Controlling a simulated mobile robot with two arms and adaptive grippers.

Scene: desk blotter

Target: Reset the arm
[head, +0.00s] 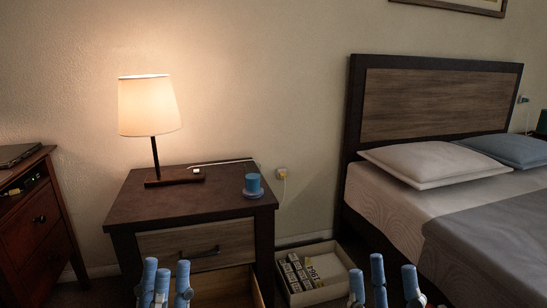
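My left gripper (167,276) is at the bottom edge, left of centre, in front of the nightstand's drawers. Its blue fingers point up, stand apart and hold nothing I can see. My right gripper (384,278) is at the bottom edge, right of centre, in front of the storage box and the bed's near side. Its blue fingers are spread wider, with nothing between them. The lower parts of both grippers and most of both arms are outside the picture.
A dark nightstand (130,205) bears a lit lamp (150,105) and a blue cup (252,183). Its lower drawer (258,290) looks pulled out. A white box (345,268) with packed items stands between nightstand and bed (440,195). A red-brown dresser (38,232) is at left.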

